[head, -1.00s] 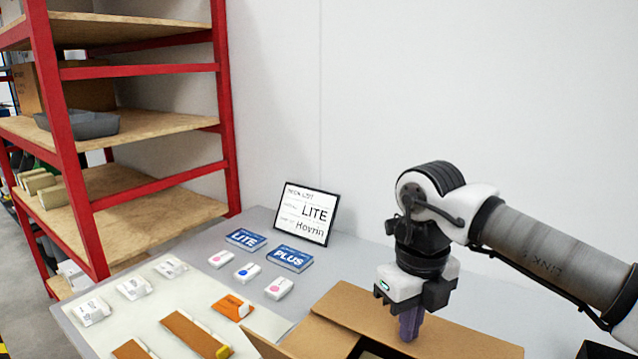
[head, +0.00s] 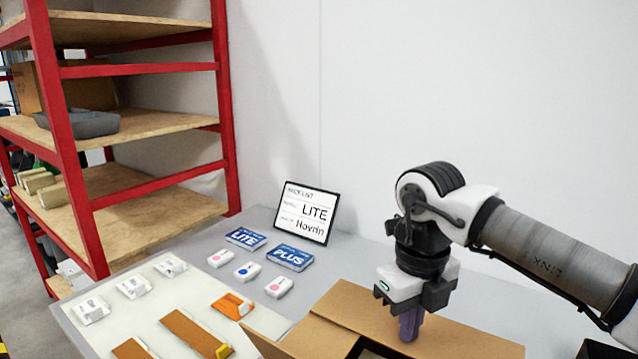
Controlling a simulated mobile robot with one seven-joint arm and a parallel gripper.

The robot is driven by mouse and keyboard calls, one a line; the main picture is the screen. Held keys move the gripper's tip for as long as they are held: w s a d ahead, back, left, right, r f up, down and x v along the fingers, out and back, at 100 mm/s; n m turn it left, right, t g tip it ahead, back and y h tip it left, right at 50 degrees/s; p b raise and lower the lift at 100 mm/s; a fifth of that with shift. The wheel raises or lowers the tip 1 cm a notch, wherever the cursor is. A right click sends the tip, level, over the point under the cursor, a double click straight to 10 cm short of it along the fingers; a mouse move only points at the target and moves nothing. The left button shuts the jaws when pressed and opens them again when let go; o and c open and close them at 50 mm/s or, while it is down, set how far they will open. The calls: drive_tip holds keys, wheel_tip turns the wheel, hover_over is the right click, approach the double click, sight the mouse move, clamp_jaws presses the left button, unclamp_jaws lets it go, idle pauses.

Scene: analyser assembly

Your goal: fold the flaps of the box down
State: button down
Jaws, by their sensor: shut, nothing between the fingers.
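The cardboard box (head: 318,341) stands at the bottom of the head view, cut off by the lower edge. Its back flap (head: 375,308) is folded outward and lies open behind the box. Its left flap (head: 264,343) sticks up at a slant. A dark opening shows at the bottom, with the inside mostly out of view. My gripper (head: 409,328) points down over the back flap, with its purple fingers shut and empty. I cannot tell whether the fingertips touch the cardboard.
A pick list sign (head: 307,213) stands at the back of the grey table. Blue LITE (head: 246,238) and PLUS (head: 290,257) cards lie before it. A red shelf rack (head: 160,140) stands at left.

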wheel_tip(320, 180, up, 8)
drive_tip(key=p, duration=0.5)
drive_tip(key=shift+f, duration=0.25)
